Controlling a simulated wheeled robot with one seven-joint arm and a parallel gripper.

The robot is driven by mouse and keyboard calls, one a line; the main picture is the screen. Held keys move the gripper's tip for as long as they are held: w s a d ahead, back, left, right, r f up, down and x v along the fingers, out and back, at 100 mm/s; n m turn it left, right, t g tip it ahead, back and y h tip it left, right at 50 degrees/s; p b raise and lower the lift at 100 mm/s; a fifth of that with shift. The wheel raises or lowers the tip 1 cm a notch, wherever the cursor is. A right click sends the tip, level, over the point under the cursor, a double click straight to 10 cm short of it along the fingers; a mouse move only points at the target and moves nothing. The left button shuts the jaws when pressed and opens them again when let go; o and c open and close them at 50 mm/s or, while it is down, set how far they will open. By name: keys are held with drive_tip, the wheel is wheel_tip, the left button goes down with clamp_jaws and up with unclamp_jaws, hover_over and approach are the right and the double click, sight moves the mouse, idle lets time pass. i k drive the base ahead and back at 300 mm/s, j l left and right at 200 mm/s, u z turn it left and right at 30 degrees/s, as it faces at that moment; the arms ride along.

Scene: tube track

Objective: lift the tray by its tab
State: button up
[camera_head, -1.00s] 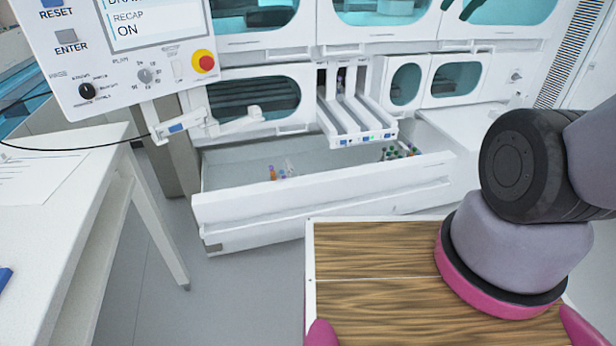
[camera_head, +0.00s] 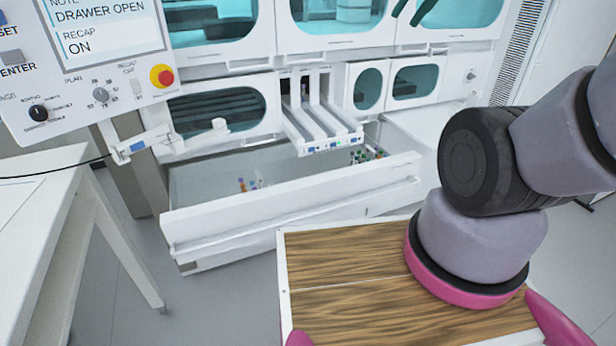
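No tray with a clear tab can be made out with certainty. A white piece with several parallel lanes (camera_head: 322,128) juts out of the machine's front above the drawer, with small blue and green marks on its front edge. It may be the tray, but I cannot tell. Below it a wide white drawer (camera_head: 290,212) stands open. Small coloured tubes (camera_head: 250,184) and a group of green-capped tubes (camera_head: 366,155) show inside it. My arm rises at the right and leaves the picture there. My gripper is not in view, so its position and hold are hidden.
A control panel (camera_head: 75,103) at the upper left reads "DRAWER OPEN" and "RECAP ON" and has a red stop button (camera_head: 162,76). A white table (camera_head: 45,210) stands at the left. Grey floor (camera_head: 215,300) is clear between the table and my body.

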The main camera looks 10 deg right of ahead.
sight(371, 155)
drive_tip(key=i+l+u, duration=0.15)
drive_tip(key=l, duration=0.25)
drive_tip(key=i+l+u, duration=0.2)
drive_tip(key=l, duration=0.2)
drive_tip(key=i+l+u, duration=0.15)
drive_tip(key=l, duration=0.3)
drive_tip(key=i+l+u, duration=0.2)
drive_tip(key=l, duration=0.25)
drive_tip(key=i+l+u, duration=0.15)
drive_tip(key=l, duration=0.35)
drive_tip(key=l+u, duration=0.2)
drive_tip(key=l, duration=0.25)
